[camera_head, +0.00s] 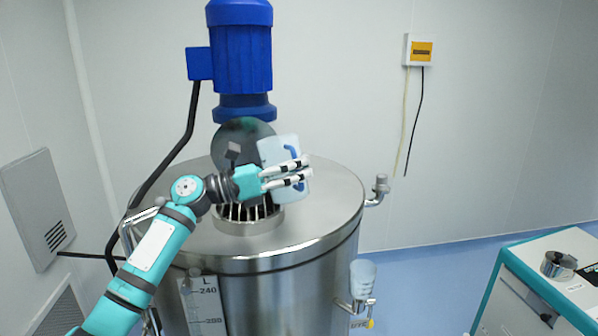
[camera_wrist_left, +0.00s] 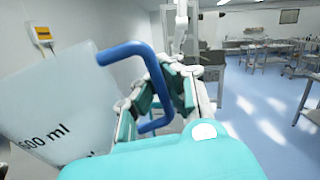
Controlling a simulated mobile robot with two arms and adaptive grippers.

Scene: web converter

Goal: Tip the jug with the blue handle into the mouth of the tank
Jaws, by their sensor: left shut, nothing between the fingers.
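The jug (camera_head: 271,150), pale and translucent with a blue handle (camera_head: 291,153), is above the top of the steel tank (camera_head: 300,285), over the far right side of the tank's round mouth (camera_head: 250,228). It leans a little. In the left wrist view the jug (camera_wrist_left: 45,110) shows "600 ml", and its blue handle (camera_wrist_left: 121,52) loops around my fingers. My left gripper (camera_head: 305,172) is shut with nothing pinched between its fingers, and partly hides the jug and handle. The mouth is open, with a slotted grate inside. My right gripper is not in view.
A dark round lid (camera_head: 238,130) stands raised behind the mouth. The blue motor (camera_head: 240,60) rises behind it. A valve fitting (camera_head: 380,188) sticks out at the tank's right. A teal and white cabinet (camera_head: 545,285) is at lower right, with clear floor between.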

